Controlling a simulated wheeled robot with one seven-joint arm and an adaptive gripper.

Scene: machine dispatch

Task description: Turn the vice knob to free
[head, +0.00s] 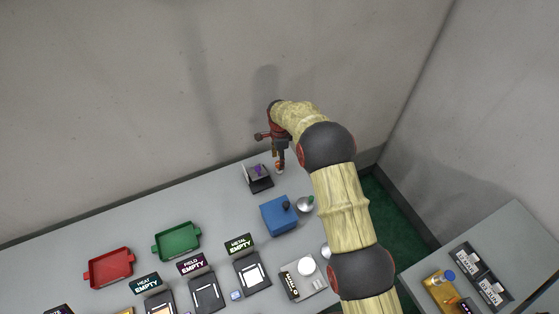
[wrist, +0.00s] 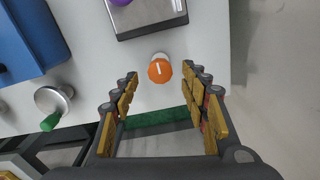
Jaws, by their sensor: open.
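An orange round knob (wrist: 159,71) with a short white mark shows in the wrist view, with a pale stub behind it. It lies just below a grey metal block (wrist: 150,14), which looks like the vice. In the head view this block (head: 259,184) stands near the far edge of the bench with a purple piece (head: 257,170) on it. My gripper (wrist: 161,80) is open and empty, its two fingers apart on either side of the knob in the picture. I cannot tell whether they touch it. In the head view my gripper (head: 280,165) hangs over the right of the block.
A blue box (head: 280,216) and a round metal part with a green handle (head: 306,204) stand nearby. Red (head: 109,268) and green (head: 177,242) trays and several slots with signs lie further left. A second table (head: 500,245) stands at the right.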

